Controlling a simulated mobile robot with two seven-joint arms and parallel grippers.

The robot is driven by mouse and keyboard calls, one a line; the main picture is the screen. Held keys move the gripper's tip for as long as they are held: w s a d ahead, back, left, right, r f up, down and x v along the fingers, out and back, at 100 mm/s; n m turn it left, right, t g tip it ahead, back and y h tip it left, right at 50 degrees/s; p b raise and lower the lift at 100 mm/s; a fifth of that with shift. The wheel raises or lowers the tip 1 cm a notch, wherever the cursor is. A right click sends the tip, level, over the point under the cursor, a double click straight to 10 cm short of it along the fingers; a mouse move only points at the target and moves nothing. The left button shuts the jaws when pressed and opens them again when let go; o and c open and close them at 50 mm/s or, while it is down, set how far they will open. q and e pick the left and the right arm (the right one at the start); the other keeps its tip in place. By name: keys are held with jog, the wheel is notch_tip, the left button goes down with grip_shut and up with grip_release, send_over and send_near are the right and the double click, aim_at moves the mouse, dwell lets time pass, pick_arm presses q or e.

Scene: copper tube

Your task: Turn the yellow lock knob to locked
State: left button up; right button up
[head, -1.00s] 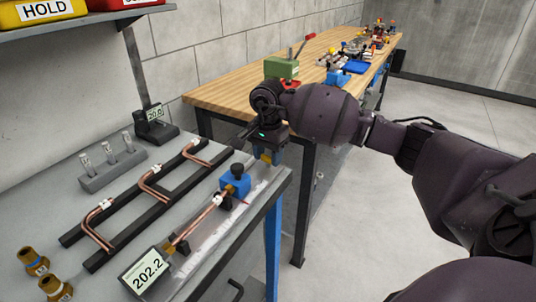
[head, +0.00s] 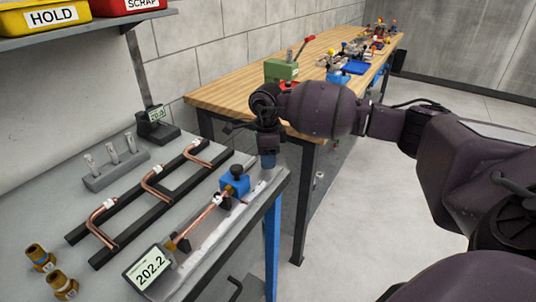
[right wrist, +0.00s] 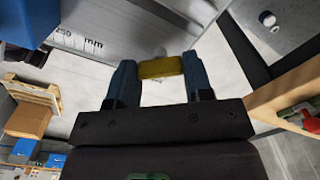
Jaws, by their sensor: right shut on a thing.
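The yellow lock knob (right wrist: 160,67) shows in the right wrist view as a short yellow bar between two blue fingers. My right gripper (right wrist: 159,74) is shut on it, one finger at each end. In the head view my right gripper (head: 268,161) points down at the far right end of the measuring rail (head: 222,222), and the knob is hidden behind the fingers there. My left gripper is not in view.
A blue block (head: 235,184) with a black knob sits on the rail near my right gripper. A copper tube (head: 203,221) lies along the rail, by a display (head: 150,268) reading 202.2. A black rack (head: 125,232) holds several bent copper tubes. A wooden bench (head: 235,95) stands behind.

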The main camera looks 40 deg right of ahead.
jog(key=shift+r+m+p, duration=0.2)
jog(key=shift+m+p, duration=0.1)
jog(key=shift+m, duration=0.7)
jog(key=m+p, duration=0.1)
jog(key=m, duration=0.2)
jog(key=shift+m+p, duration=0.4)
jog(key=shift+m, duration=0.9)
jog(key=shift+f, duration=0.1)
jog(key=o, duration=0.9)
